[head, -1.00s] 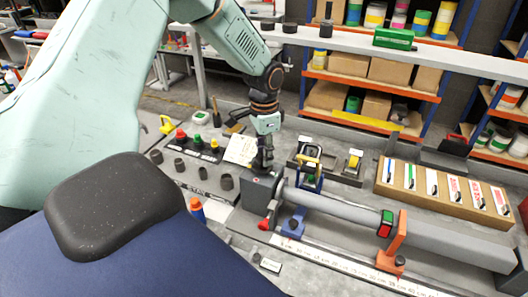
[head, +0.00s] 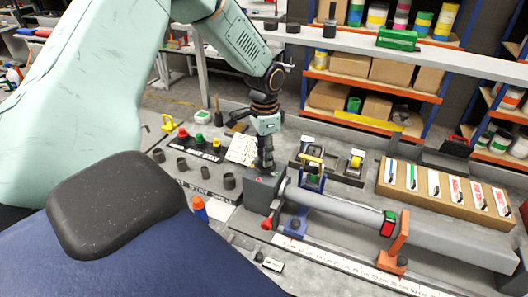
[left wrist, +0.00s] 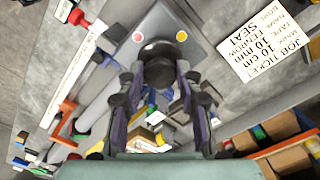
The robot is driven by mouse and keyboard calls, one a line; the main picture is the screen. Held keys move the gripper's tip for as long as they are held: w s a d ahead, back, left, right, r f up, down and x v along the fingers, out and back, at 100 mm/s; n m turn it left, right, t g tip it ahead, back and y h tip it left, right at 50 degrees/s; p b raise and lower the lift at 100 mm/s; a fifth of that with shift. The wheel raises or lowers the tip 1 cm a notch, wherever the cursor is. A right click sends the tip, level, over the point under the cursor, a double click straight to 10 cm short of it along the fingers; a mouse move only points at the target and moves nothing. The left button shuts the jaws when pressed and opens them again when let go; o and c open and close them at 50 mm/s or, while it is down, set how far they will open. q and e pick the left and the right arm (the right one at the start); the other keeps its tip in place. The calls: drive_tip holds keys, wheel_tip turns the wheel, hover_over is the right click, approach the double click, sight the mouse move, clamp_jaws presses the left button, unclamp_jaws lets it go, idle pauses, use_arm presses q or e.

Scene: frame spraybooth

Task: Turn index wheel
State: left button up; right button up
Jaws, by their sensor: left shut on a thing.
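A grey housing (head: 262,194) stands at the left end of a long grey tube (head: 340,205). My left gripper (head: 265,160) points down onto the top of this housing. In the left wrist view its fingers (left wrist: 160,75) are shut on a dark round knob (left wrist: 158,48), probably the index wheel, between a red and a yellow dot. The fingers hide part of the knob. A lever with a red tip (head: 266,224) is at the housing's front. A red and green band (head: 388,224) sits on the tube near an orange bracket (head: 397,245). My right gripper does not show.
A white ruler strip (head: 330,263) runs along the bench front. A job ticket (head: 242,150) lies behind the housing; tape dispensers (head: 312,165) stand behind the tube. A cardboard box of cards (head: 440,190) is at right. Dark cups (head: 228,181) stand at left.

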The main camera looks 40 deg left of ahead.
use_arm(q)
drive_tip(key=shift+w+r, duration=0.2)
drive_tip(key=shift+w, duration=0.05)
idle(0.4)
drive_tip(key=o, duration=1.2)
drive_tip(key=shift+s+d+f, duration=0.1)
drive_tip(key=shift+c, duration=0.2)
wheel_tip(320, 180, up, 12)
